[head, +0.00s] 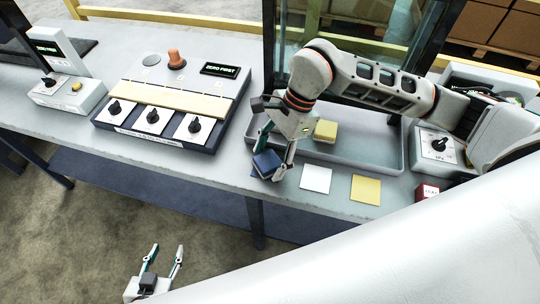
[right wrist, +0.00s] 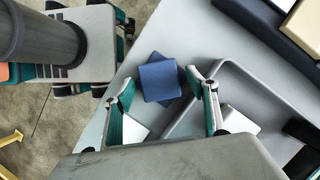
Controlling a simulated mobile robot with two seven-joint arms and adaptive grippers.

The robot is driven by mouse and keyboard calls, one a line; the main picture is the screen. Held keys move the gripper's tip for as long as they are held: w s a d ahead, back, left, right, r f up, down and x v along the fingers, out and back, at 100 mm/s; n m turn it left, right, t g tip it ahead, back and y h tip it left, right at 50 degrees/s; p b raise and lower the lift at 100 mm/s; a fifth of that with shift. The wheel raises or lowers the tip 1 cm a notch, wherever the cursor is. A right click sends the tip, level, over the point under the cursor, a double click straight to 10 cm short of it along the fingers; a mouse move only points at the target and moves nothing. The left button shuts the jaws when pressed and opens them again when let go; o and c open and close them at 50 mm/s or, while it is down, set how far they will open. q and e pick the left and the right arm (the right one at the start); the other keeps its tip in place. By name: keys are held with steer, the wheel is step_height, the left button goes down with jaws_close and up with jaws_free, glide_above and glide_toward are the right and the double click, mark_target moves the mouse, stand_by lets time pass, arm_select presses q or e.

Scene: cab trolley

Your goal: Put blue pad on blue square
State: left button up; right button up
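The blue pad (head: 267,162) is at the front of the table, left of a white square (head: 315,179) and a yellow square (head: 366,189). In the right wrist view the blue pad (right wrist: 159,81) lies over the darker blue square (right wrist: 183,77), turned relative to it, with some of the square's edges showing. My right gripper (head: 275,160) is around the pad. Its fingers (right wrist: 160,80) are apart, with a gap on each side of the pad. My left gripper (head: 163,256) is open and empty, low in front of the table.
A grey tray (head: 395,150) behind the squares holds a yellow pad (head: 326,130). A switch panel (head: 220,108) stands to the left, a small switch box (head: 437,146) to the right. A red box (head: 427,191) is near the front edge. A dark-framed clear panel (head: 268,50) rises behind.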

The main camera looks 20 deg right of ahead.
steer(key=v, duration=1.2)
steer(key=shift+r, duration=0.2)
